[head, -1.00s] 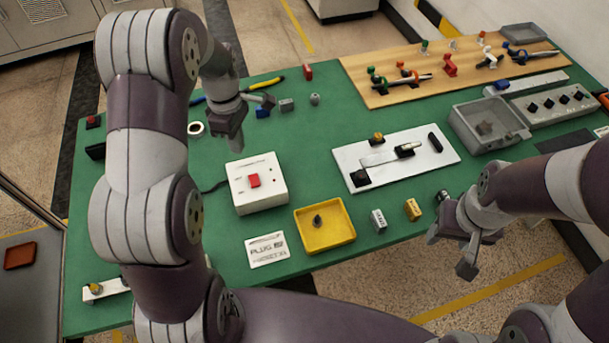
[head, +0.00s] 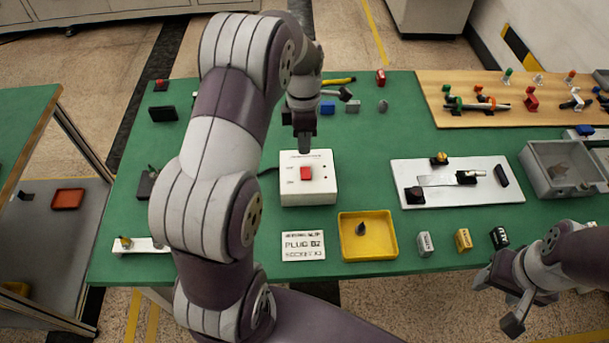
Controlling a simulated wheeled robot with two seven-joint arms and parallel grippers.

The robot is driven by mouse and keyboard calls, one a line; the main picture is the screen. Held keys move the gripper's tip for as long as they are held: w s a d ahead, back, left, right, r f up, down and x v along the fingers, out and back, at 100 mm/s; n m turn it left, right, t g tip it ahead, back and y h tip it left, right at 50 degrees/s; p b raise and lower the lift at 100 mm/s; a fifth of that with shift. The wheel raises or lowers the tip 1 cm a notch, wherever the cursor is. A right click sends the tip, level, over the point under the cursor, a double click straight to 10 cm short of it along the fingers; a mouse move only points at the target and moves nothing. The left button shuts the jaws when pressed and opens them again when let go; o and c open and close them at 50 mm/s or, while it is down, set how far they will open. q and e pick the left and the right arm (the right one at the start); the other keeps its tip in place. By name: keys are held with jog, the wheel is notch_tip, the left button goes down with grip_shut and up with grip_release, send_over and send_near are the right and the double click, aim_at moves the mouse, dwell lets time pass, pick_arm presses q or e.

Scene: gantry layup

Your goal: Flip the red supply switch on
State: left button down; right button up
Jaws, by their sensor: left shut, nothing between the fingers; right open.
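The red supply switch (head: 306,173) sits on top of a white box (head: 318,190) on the green table. Small markings on the box are too small to read. My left gripper (head: 304,146) is shut and empty, pointing down over the back edge of the box, just behind the switch in the picture. Whether it touches the box I cannot tell. My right gripper (head: 508,306) is open and empty, off the table's front edge at lower right.
A yellow tray (head: 345,253) holding a dark part and a card reading PLUG 02 (head: 303,247) lie in front of the box. A white plate with a lever (head: 407,170) is to the right.

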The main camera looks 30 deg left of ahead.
aim_at(305, 176)
pick_arm(q)
jog(key=f, duration=0.5)
jog(key=f+p, duration=0.1)
jog(key=f, duration=0.2)
jog(key=shift+s+d+f, duration=0.1)
jog(key=shift+s+d, duration=0.25)
jog(key=shift+s, duration=0.05)
jog(key=shift+f, duration=0.15)
jog(key=shift+f, duration=0.1)
jog(key=shift+s+f, duration=0.1)
jog(key=shift+f, duration=0.05)
jog(key=shift+d, duration=0.1)
jog(key=shift+w+a+r, duration=0.2)
jog(key=shift+w, duration=0.05)
jog(key=shift+w+a, duration=0.25)
jog(key=shift+w, duration=0.2)
jog(key=shift+r, duration=0.1)
